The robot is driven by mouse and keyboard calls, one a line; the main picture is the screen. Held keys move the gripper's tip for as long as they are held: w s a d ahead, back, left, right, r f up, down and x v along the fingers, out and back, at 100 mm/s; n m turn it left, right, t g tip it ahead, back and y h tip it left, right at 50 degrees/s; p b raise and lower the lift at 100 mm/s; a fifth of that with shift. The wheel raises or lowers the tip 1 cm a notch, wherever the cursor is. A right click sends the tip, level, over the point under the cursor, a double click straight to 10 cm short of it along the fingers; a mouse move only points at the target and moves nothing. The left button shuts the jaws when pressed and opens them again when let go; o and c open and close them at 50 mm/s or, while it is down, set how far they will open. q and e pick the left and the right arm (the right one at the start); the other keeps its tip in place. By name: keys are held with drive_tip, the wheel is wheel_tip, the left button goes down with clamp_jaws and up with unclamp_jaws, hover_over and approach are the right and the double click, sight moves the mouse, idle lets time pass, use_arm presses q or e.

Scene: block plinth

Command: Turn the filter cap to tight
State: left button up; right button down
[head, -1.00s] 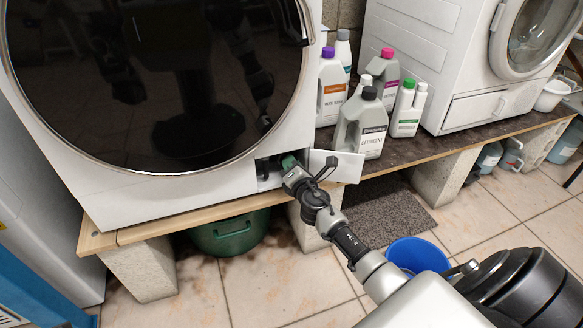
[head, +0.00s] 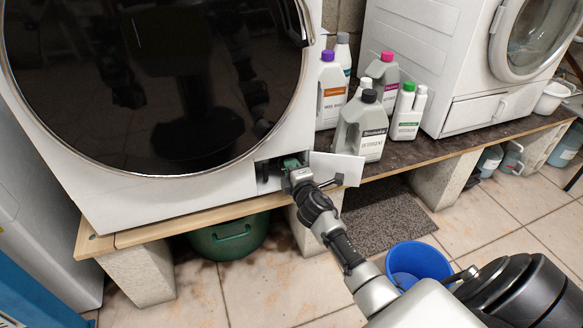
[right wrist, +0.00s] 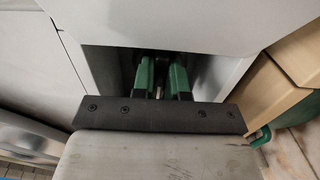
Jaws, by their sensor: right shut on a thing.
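The big white washer (head: 215,185) has a small service opening (head: 262,180) low at its front right corner, with its white flap (head: 337,168) swung open to the right. My right gripper (head: 291,162) reaches into this opening, its green fingers inside. In the right wrist view the two green fingers (right wrist: 162,82) point into the dark recess, close together with a narrow gap. They are shut on the filter cap, which is mostly hidden in the recess, so its turn angle cannot be read. My left gripper is not in view.
Detergent bottles (head: 362,128) stand on the shelf right of the flap. A green basin (head: 228,240) sits under the shelf, and a blue bucket (head: 418,262) stands on the floor by my right arm. A second white machine (head: 440,50) is at the right.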

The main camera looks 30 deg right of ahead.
idle(0.4)
drive_tip(key=c, duration=1.1)
unclamp_jaws()
drive_tip(key=shift+c, duration=0.2)
drive_tip(key=p+v, duration=0.2)
drive_tip(key=v, duration=0.8)
drive_tip(key=shift+s, duration=0.35)
drive_tip(key=shift+a, duration=0.15)
